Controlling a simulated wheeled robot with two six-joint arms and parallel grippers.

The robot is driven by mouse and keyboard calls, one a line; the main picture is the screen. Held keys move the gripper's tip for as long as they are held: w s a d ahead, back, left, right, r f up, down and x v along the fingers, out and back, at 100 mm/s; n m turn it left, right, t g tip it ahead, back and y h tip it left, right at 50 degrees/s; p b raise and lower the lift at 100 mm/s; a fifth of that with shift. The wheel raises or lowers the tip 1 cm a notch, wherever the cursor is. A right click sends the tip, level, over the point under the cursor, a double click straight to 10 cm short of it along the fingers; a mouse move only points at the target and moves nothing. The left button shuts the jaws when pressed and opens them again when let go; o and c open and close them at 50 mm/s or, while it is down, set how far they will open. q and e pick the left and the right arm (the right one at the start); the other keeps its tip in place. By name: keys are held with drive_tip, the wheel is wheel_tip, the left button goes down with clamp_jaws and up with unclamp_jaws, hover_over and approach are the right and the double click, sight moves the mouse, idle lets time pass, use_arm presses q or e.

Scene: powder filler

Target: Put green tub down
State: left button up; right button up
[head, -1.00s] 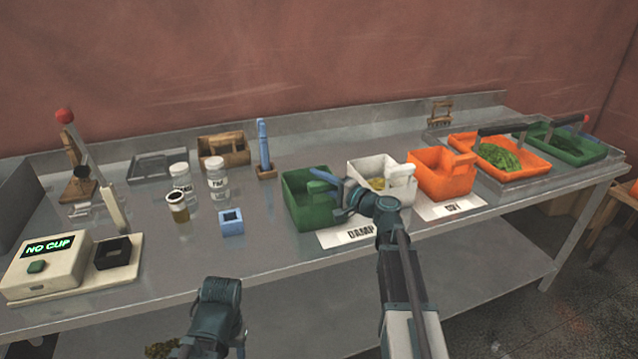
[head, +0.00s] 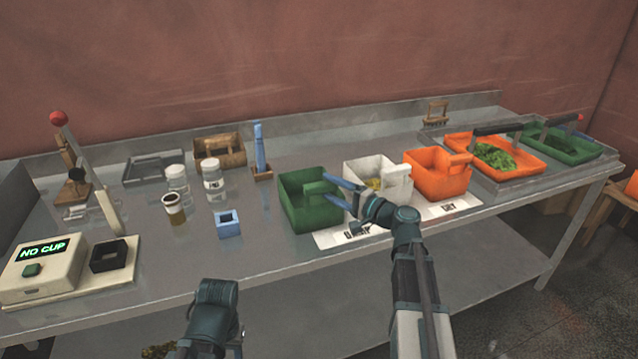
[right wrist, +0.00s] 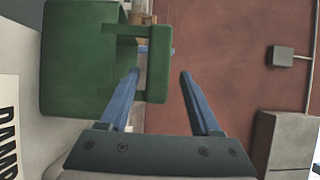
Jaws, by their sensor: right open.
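The green tub (head: 304,212) stands upright on the metal bench, at the left end of the white DAMP label (head: 345,235). Its handle is on its right side in the head view. My right gripper (head: 338,190) is open beside the handle. In the right wrist view the green tub (right wrist: 75,75) fills the upper left, and the blue fingers of the right gripper (right wrist: 160,78) are spread with nothing held between them. The left fingertip is close to the handle; I cannot tell if they touch. My left arm shows at the bottom of the head view, but its fingers are not clear.
A white tub (head: 361,170) and an orange tub (head: 425,180) stand right of the green one. A blue block (head: 228,226), jars (head: 213,182) and a NO CUP machine (head: 45,270) are to the left. Trays (head: 500,165) stand at the far right.

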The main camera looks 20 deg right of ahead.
drive_tip(key=v, duration=0.6)
use_arm(q)
drive_tip(key=shift+s, duration=0.1)
idle(0.4)
